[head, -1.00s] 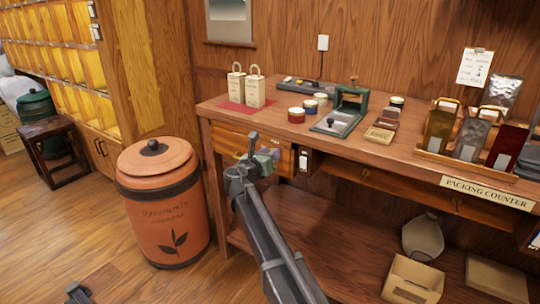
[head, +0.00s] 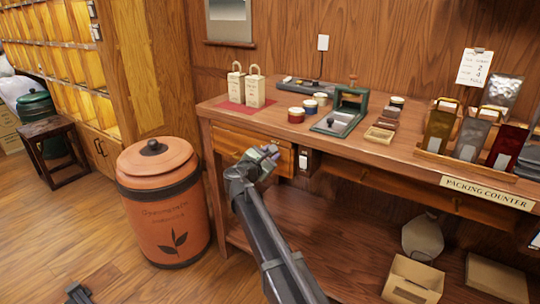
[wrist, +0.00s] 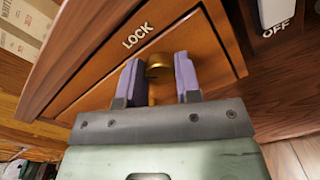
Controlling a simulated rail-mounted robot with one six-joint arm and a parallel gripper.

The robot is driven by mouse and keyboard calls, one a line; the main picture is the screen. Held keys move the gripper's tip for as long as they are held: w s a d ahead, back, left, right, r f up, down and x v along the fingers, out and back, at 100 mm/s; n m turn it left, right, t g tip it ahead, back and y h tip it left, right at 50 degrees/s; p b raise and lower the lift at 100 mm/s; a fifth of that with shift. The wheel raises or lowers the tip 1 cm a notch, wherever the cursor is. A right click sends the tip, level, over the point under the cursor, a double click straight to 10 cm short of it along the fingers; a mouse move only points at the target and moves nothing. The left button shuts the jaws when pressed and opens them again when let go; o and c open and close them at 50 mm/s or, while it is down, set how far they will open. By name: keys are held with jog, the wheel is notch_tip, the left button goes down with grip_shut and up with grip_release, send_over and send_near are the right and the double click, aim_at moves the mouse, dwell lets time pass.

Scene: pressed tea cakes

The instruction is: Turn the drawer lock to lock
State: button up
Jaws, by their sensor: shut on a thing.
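The drawer (head: 235,143) is under the left end of the packing counter, and its front looks closed. In the wrist view the wooden drawer front (wrist: 90,85) bears the word LOCK (wrist: 138,36) and a brass lock knob (wrist: 158,60). My gripper (wrist: 159,78) has its two purple fingers on either side of the knob, shut on it. The wrist view looks tilted against the drawer front. In the head view my gripper (head: 268,154) is at the drawer's right part and hides the lock there.
A white OFF switch (wrist: 274,12) is close by at the upper right of the wrist view. An orange tea canister (head: 160,205) stands left of the counter (head: 225,115). Paper bags, tins and a green press (head: 345,108) stand on top.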

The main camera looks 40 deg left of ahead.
jog(key=shift+m, duration=5)
jog(key=o, duration=0.9)
jog(key=s, duration=0.7)
jog(key=s+d, duration=0.1)
jog(key=s, duration=0.2)
jog(key=shift+s, duration=0.4)
